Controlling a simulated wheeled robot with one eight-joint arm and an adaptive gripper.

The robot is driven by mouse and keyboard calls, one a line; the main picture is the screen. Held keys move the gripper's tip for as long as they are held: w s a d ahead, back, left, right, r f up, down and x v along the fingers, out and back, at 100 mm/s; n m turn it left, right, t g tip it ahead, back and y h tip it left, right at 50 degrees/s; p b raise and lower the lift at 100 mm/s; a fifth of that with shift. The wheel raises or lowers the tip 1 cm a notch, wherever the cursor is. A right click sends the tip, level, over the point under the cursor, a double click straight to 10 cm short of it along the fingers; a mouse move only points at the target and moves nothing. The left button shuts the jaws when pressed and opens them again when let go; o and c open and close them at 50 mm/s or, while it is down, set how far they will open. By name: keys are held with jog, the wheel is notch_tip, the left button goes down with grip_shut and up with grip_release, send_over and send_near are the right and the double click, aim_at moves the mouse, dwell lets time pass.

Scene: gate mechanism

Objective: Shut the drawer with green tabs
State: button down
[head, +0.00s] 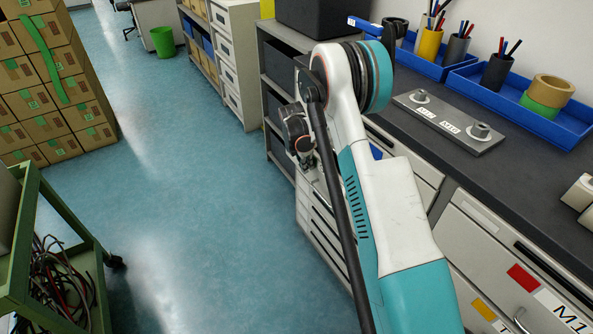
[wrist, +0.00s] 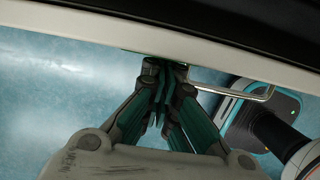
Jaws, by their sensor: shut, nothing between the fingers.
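My gripper (wrist: 166,68) is shut and empty, its fingertips close together against or just beside a white panel edge (wrist: 90,35). I cannot tell whether they touch it. A bent metal handle (wrist: 262,93) sticks out from that edge, to the right of the fingertips. In the head view my gripper (head: 307,162) hangs by the bench front, above a stack of light drawers (head: 318,228), partly hidden by my arm. No green tabs show clearly in either view, so I cannot tell which drawer has them.
The dark bench top (head: 540,190) carries a metal plate with two knobs (head: 450,122) and blue trays (head: 545,110). Drawers with red and yellow labels (head: 522,278) are at lower right. A green cart (head: 55,245) and stacked cartons (head: 45,85) stand left. The floor between is clear.

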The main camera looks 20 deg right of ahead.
jog(key=shift+d, duration=0.5)
